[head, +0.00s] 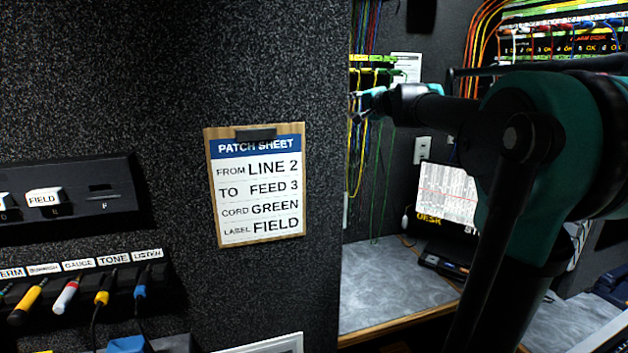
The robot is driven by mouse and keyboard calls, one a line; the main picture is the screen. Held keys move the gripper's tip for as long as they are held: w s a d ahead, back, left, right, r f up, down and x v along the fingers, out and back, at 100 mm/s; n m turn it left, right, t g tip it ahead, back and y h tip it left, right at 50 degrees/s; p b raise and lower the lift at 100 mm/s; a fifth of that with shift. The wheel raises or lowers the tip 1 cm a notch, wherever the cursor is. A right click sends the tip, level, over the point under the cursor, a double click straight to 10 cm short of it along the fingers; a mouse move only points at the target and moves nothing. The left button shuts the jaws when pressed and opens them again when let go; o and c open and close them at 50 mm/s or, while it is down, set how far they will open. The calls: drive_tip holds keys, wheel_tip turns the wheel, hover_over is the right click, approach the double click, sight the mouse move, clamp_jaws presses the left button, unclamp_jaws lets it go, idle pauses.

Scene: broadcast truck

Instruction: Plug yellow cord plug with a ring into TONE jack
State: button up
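The TONE label (114,258) is on a strip on the left wall, in a row with BURNISH, GAUGE and LISTEN. Below TONE is a yellow-bodied piece (102,298) with a dark cord hanging from it; no separate open jack can be made out there. Yellow cords (357,160) hang among green and blue ones at the back patch area. I cannot make out a yellow plug with a ring. My gripper (364,104) is at the far end of my arm, in front of the hanging cords; it is small, and its fingers and any held thing are unclear.
A patch sheet clipboard (302,185) hangs on the dark wall panel, whose right edge borders the back area. A grey worktop (385,285) lies beyond, with a desk unit (445,262) and lit screen (447,197). A blue-handled piece (140,291) sits below LISTEN.

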sight(355, 70)
drive_tip(key=w+d+r+m+t+h, duration=0.1)
drive_tip(key=w+d+r+m+t, duration=0.1)
drive_tip(key=r, duration=0.8)
drive_tip(key=shift+w+d+r+m, duration=0.35)
drive_tip(key=shift+w+d+m, duration=0.25)
drive_tip(key=shift+m, duration=0.6)
drive_tip(key=shift+x, duration=4.5)
drive_tip(key=shift+r, duration=0.1)
clamp_jaws()
drive_tip(key=shift+w+r, duration=0.1)
